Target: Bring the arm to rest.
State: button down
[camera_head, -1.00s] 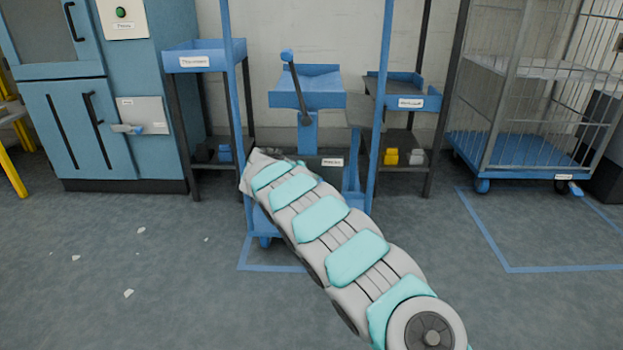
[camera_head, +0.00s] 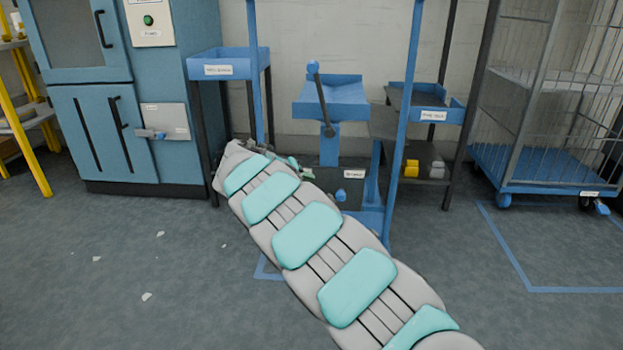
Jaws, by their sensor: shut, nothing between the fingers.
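My arm, grey with teal pads, reaches from the bottom right up to the middle of the view. Its far end is in front of the blue-framed stand (camera_head: 333,95). Small teal and grey parts show just behind the arm's far end, against the stand's lower part. They look like more of my arm. I cannot make out any gripper fingers there, so my gripper is hidden or out of view. Nothing held can be seen.
A blue cabinet (camera_head: 107,130) and a blue tray table (camera_head: 222,66) stand left. A shelf stand (camera_head: 433,113) with yellow and grey items and a wire cage trolley (camera_head: 540,165) stand right. White scraps (camera_head: 147,297) lie on open floor.

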jog(key=shift+d, duration=0.1)
jog(key=s+d+r+m+g+h+p, duration=0.1)
jog(key=s+d+r+g, duration=0.15)
jog(key=s+d, duration=0.35)
jog(key=s+d+r+m+g+p, duration=0.1)
jog(key=s+d+r+p, duration=0.2)
jog(key=d, duration=0.5)
jog(key=s+d+r+m+g+h, duration=0.1)
jog(key=s+d+r, duration=0.4)
jog(key=d, duration=0.3)
jog(key=s+d+r+m+g+y+p, duration=0.1)
jog(key=s+d+g, duration=0.15)
jog(key=s, duration=0.55)
jog(key=s+d+m+g+y+p, duration=0.1)
jog(key=s+d+p, duration=0.1)
jog(key=s+d, duration=0.35)
jog(key=s+a+f+g+y+p, duration=0.1)
jog(key=s+a+y, duration=0.1)
jog(key=s, duration=0.8)
jog(key=s+a+f+n+g+y+p, duration=0.1)
jog(key=s+a, duration=0.3)
jog(key=s, duration=0.7)
jog(key=s+a+f+n+g+y+p, duration=0.1)
jog(key=s+a+y+p, duration=0.1)
jog(key=s, duration=0.8)
jog(key=shift+s+a+f+y+p, duration=0.2)
jog(key=shift+a+f+y+p, duration=0.15)
jog(key=shift+a+y, duration=0.4)
